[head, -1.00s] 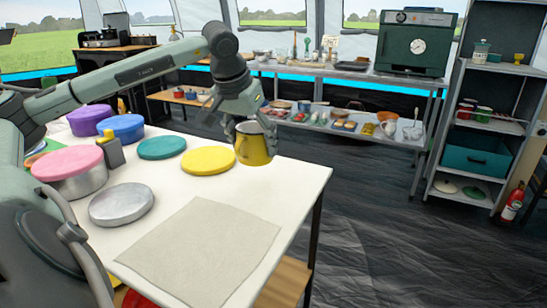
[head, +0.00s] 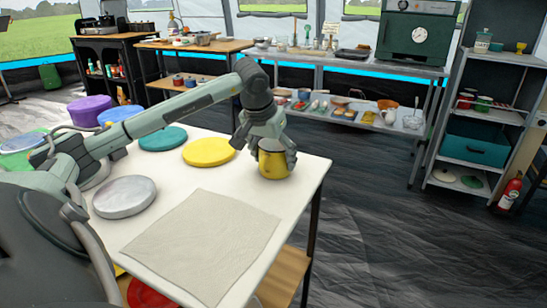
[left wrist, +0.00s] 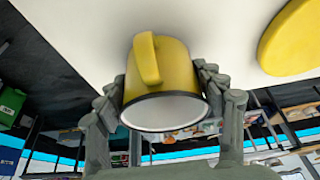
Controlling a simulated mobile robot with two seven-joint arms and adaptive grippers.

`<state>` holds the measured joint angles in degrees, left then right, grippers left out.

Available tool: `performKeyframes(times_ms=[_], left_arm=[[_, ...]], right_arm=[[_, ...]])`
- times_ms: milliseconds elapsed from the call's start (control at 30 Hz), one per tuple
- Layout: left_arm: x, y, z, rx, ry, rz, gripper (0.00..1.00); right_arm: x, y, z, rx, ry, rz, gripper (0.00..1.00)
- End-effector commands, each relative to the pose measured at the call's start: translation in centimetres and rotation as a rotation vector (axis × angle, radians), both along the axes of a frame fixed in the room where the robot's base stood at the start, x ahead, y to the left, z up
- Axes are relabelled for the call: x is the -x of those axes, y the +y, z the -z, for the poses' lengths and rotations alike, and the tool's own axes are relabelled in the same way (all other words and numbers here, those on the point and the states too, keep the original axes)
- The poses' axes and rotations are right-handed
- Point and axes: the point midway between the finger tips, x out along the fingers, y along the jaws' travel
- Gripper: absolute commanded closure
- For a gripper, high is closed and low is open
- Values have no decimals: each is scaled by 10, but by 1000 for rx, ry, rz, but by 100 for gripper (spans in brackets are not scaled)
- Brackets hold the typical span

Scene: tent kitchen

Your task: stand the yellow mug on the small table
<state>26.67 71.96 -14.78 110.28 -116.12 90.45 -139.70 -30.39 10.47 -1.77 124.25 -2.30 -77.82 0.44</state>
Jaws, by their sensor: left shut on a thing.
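The yellow mug (head: 274,162) has a dark rim and a white inside. My left gripper (head: 270,147) is shut on it, with fingers on both sides of its body. In the head view the mug is upright over the far right part of the white table (head: 303,172). The left wrist view looks into the mug (left wrist: 172,75), its handle toward the top and the white table top beyond its base. I cannot tell whether its base touches the table. My right gripper is not in view.
A yellow lid (head: 209,152) lies left of the mug, with a teal lid (head: 163,138) beyond. A grey lid (head: 125,197) and a pale cloth (head: 203,240) lie nearer. A steel bench (head: 350,68) and a shelf rack (head: 488,105) stand behind. The table around the mug is clear.

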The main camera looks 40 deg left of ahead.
Motion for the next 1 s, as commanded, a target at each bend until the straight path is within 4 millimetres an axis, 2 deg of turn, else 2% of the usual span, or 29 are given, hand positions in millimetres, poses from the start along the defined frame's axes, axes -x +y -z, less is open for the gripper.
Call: performKeyframes(times_ms=[200, 233, 400, 767, 867, 1000], left_arm=[[0, 0, 1, 0, -1, 0, 72], [0, 0, 1, 0, 0, 0, 28], [0, 0, 1, 0, 0, 0, 8], [0, 0, -2, 0, 0, 0, 8], [3, -1, -12, -2, -3, 1, 8], [13, -4, -37, -3, -4, 1, 8]], right_arm=[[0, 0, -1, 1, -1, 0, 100], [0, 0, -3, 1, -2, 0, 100], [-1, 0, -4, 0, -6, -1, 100], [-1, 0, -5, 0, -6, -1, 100], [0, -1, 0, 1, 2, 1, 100], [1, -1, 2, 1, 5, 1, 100]])
